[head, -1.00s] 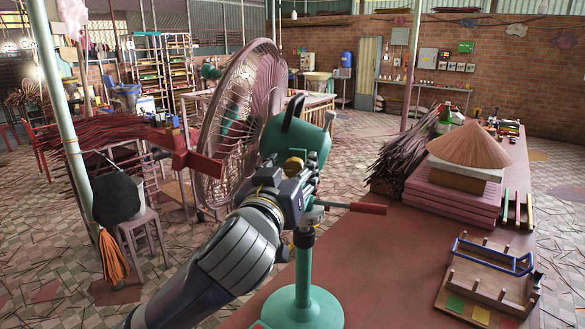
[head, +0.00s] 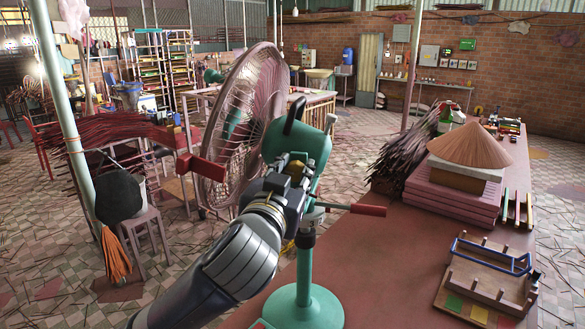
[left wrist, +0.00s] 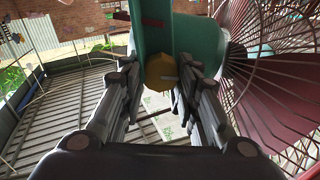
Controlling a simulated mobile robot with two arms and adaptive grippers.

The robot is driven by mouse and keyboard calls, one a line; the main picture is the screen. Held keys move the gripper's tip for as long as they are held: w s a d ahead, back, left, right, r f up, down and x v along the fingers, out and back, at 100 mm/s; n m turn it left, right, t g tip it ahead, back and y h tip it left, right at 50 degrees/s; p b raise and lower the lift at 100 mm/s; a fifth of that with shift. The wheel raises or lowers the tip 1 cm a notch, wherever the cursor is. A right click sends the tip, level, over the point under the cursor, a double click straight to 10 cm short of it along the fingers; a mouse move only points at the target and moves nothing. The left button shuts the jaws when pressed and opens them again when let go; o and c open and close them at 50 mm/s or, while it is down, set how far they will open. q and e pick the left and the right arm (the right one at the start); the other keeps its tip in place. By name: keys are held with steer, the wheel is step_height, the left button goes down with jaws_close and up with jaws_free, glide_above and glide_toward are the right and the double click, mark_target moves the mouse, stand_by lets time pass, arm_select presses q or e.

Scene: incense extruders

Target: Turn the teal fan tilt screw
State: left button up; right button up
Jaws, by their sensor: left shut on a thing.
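The teal fan (head: 312,160) stands on a round teal base (head: 303,307), with its wire grille (head: 245,110) facing left. My left gripper (head: 295,172) is at the fan's neck, just below the motor housing. In the left wrist view, a yellow faceted screw head (left wrist: 160,70) sits between the fingertips of the gripper (left wrist: 158,82), against the teal neck (left wrist: 152,30). The gripper is shut on this tilt screw. In the head view the fingers mostly hide the screw. My right gripper is not in view.
A rod with a red handle (head: 368,210) sticks out right of the fan stand. The red table (head: 385,265) holds a wooden rack (head: 490,285), pink stacked boards (head: 450,195) and a conical hat (head: 470,147). A red bar (head: 203,167) shows in front of the grille's left edge.

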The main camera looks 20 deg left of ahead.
arm_select(q)
steer(key=m+p, duration=0.2)
steer(key=m, duration=0.2)
steer(key=shift+r+m, duration=0.1)
steer(key=shift+m, duration=0.2)
steer(key=m+p, duration=0.4)
steer(key=m, duration=0.1)
steer(key=m+p, duration=0.1)
steer(key=m, duration=0.1)
steer(key=shift+m, duration=0.4)
steer(key=shift+m+p, duration=0.35)
steer(key=shift+m, duration=1.15)
steer(key=o, duration=0.8)
steer(key=shift+o, duration=1.3)
steer(key=shift+w, duration=0.15)
steer(key=shift+w+f, duration=0.1)
steer(key=shift+f, duration=0.2)
